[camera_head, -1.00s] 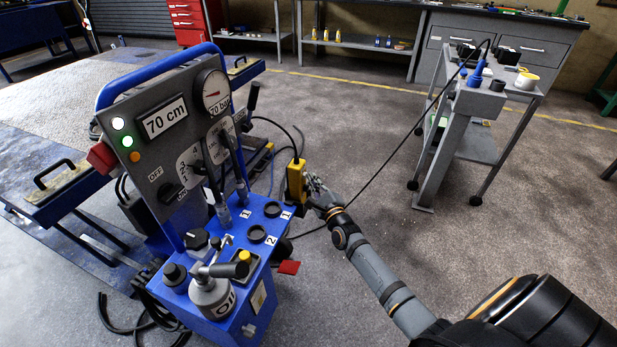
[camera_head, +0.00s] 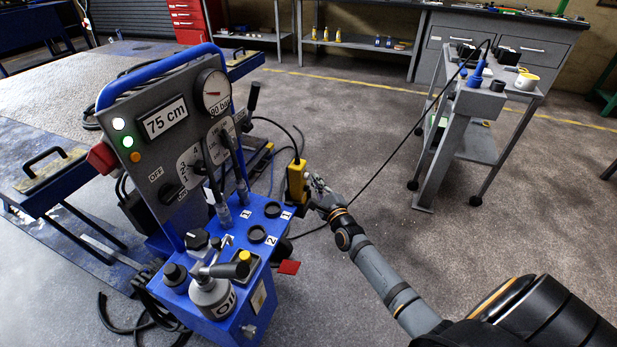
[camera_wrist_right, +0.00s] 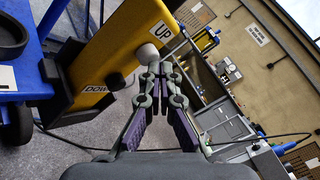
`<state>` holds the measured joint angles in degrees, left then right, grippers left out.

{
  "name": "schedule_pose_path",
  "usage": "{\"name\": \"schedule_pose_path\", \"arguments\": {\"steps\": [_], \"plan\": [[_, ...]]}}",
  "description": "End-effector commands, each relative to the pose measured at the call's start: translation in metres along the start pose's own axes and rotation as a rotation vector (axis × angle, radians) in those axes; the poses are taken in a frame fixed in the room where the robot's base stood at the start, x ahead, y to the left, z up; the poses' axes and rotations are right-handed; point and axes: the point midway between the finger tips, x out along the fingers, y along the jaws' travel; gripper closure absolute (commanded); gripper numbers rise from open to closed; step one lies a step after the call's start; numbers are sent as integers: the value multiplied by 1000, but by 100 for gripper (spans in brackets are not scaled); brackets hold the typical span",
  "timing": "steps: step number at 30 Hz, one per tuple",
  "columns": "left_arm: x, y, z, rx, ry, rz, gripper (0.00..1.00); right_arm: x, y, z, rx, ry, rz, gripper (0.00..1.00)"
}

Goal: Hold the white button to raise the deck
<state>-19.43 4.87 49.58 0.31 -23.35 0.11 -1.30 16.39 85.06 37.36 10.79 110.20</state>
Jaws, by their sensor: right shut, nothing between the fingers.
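The yellow pendant (camera_head: 296,182) hangs at the right side of the blue control stand (camera_head: 270,210). In the right wrist view the pendant (camera_wrist_right: 118,45) fills the upper left, with an "UP" label and a partly covered "DOWN" label. The white button (camera_wrist_right: 147,53) sits beside "UP". My right gripper (camera_wrist_right: 153,72) is shut and empty, its fingertips at the white button and apparently against it. In the head view the right gripper (camera_head: 314,188) is at the pendant's right side. The display (camera_head: 166,118) reads 75 cm. My left gripper is out of view.
The deck (camera_head: 50,95) lies at the left behind the stand. A grey trolley (camera_head: 455,135) stands at the right, with a black cable running across the floor area. An oil can (camera_head: 212,295) is on the stand's front. Floor between stand and trolley is open.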

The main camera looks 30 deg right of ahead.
Motion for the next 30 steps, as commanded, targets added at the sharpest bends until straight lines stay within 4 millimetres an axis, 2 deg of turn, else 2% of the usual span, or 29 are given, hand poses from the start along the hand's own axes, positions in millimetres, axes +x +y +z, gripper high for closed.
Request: {"name": "schedule_pose_path", "arguments": {"steps": [16, 30], "plan": [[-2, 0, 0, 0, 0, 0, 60, -10, -8, -7, -1, 0, 0, 100], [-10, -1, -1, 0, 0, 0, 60, -40, -30, -29, -1, 0, 0, 100]]}}
